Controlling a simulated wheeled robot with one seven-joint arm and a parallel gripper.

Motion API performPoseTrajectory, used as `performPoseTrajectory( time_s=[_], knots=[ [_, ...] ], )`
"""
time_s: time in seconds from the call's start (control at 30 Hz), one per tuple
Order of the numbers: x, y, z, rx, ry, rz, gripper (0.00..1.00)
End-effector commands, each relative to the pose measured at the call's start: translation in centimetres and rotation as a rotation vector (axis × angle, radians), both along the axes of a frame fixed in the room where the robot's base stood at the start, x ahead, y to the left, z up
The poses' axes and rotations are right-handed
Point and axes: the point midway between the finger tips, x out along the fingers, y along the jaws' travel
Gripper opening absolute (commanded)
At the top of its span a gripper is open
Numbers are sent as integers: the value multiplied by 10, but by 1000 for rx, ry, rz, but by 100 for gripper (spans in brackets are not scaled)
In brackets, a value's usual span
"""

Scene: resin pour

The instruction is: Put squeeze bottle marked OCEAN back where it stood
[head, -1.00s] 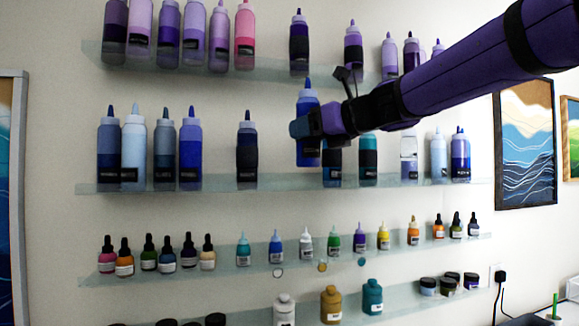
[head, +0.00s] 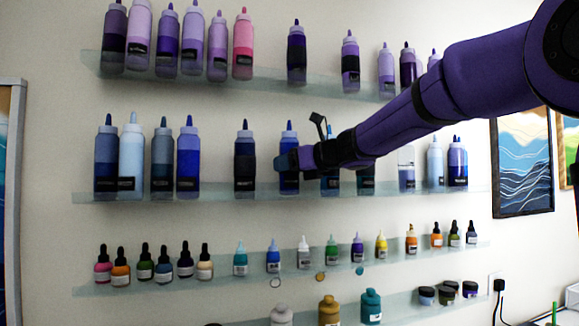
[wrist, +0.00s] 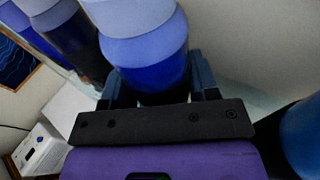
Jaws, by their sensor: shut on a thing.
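A blue squeeze bottle (head: 289,178) with a pale collar and blue tip is upright at the middle shelf (head: 400,190), right of a dark navy bottle (head: 245,165). My gripper (head: 285,162) is shut on it from the right. In the wrist view the blue bottle (wrist: 150,78) fills the space between the fingers (wrist: 155,85). Its base looks level with the other bottles' bases, but I cannot tell whether it touches the shelf. Its label is not readable.
Bottles behind my arm, one with a bright blue tip (head: 330,182), stand close to the right. Several blue bottles (head: 188,160) stand to the left. The upper shelf (head: 270,75) holds purple bottles; small dropper bottles (head: 185,262) stand below.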

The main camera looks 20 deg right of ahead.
Motion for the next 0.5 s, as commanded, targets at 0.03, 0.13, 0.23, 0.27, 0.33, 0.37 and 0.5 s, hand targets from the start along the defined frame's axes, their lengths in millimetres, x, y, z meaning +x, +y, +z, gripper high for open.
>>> performPoseTrajectory(
  time_s=[0.03, 0.13, 0.23, 0.27, 0.33, 0.37, 0.5],
  knots=[
    [0, 0, -2, 0, 0, 0, 32],
    [0, 0, -2, 0, -1, 0, 32],
    [0, 0, -2, 0, -1, 0, 32],
    [0, 0, -2, 0, -1, 0, 32],
    [0, 0, -3, 1, -1, 0, 32],
    [0, 0, -4, 1, -1, 0, 32],
    [0, 0, -5, 1, -1, 0, 75]
  ],
)
